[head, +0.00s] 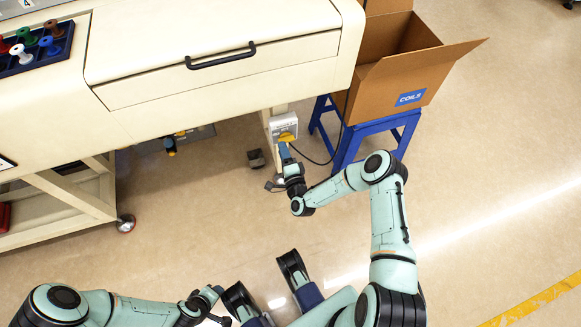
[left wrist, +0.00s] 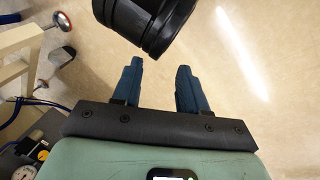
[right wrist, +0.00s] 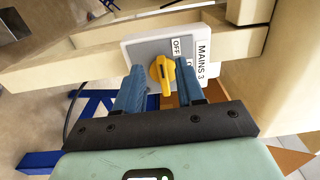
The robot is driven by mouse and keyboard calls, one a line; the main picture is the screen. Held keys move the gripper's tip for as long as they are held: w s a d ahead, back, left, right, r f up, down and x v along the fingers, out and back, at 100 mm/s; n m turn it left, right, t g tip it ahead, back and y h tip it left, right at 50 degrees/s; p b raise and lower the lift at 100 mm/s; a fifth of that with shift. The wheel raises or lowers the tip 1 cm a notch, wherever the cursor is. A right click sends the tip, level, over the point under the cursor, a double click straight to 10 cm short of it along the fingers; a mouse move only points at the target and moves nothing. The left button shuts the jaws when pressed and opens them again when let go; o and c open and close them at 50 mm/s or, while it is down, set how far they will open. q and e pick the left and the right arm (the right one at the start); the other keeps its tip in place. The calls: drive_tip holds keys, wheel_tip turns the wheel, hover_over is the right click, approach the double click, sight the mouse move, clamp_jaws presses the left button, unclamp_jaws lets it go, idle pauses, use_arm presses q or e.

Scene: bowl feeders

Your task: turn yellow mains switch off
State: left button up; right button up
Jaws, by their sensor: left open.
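The yellow mains switch (head: 287,137) is a rotary knob on a grey switch box (head: 284,122) fixed to the leg of the cream machine. In the right wrist view the knob (right wrist: 166,76) lies roughly upright in the picture, one end close to the OFF label; a MAINS 3 label is beside it. My right gripper (right wrist: 160,82) is open, its blue fingers on either side of the knob, the right finger very close to it. Whether either touches cannot be told. My left gripper (left wrist: 158,75) is open and empty, away from the switch, above the floor.
A cardboard COILS box (head: 392,75) stands on a blue stool (head: 378,135) right of the switch. A black cable hangs between them. The cream machine's drawer (head: 220,75) overhangs to the left. A wheeled frame (head: 65,195) stands at left. The floor in front is clear.

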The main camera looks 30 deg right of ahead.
use_arm(q)
drive_tip(key=shift+g+h, duration=0.3)
drive_tip(key=shift+g, duration=0.3)
drive_tip(key=s+r, duration=0.1)
drive_tip(key=s+d+p, duration=0.1)
drive_tip(key=s+r+p, duration=0.1)
drive_tip(key=shift+s+d+r, duration=0.2)
drive_tip(key=shift+d+r, duration=0.1)
drive_tip(key=shift+d, duration=0.05)
use_arm(e)
drive_tip(key=v, duration=1.1)
drive_tip(key=shift+s, duration=0.2)
